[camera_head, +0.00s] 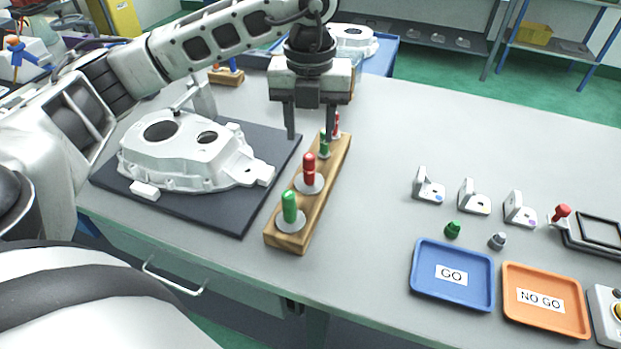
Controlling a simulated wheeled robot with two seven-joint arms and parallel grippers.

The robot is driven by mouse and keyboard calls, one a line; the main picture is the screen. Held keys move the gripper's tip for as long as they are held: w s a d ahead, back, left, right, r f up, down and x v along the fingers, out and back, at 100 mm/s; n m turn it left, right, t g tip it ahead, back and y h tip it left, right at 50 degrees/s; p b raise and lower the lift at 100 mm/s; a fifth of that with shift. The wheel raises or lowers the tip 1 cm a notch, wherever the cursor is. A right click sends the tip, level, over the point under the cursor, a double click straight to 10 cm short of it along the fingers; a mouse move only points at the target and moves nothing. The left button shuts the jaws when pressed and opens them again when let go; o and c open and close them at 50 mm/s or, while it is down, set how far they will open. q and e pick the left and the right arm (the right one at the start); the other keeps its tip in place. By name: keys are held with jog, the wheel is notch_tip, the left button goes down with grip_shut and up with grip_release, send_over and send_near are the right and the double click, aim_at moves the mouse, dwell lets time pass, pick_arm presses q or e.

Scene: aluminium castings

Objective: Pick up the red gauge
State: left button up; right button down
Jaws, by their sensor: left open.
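A wooden rack (282,241) on the grey table holds a row of upright gauges. A red gauge (309,167) with a pale round collar stands second from the front. A second, slimmer red gauge (337,122) stands at the far end, close to my gripper's right finger and partly hidden. A green gauge (289,207) stands at the front, and a smaller green gauge (324,144) stands between the two red ones. My left gripper (312,134) points down, open and empty, over the rack's far half. My right gripper is out of view.
A silver casting (190,150) lies on a dark mat (232,222) left of the rack. A blue GO tray (424,286) and an orange NO GO tray (517,302) lie front right. Several small brackets (470,197) stand behind them. The table between rack and brackets is clear.

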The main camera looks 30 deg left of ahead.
aim_at(309, 155)
pick_arm(q)
notch_tip(309, 155, down, 3)
jog(key=shift+r, duration=0.1)
jog(key=shift+s+d+f+p, duration=0.1)
jog(key=shift+f+p, duration=0.15)
jog(key=shift+f, duration=0.75)
jog(key=shift+s+a+f+p, duration=0.1)
jog(key=shift+f+p, duration=0.1)
jog(key=shift+f, duration=0.85)
jog(key=shift+s+d+f+p, duration=0.1)
jog(key=shift+f+p, duration=0.15)
jog(key=shift+f, duration=0.75)
grip_shut()
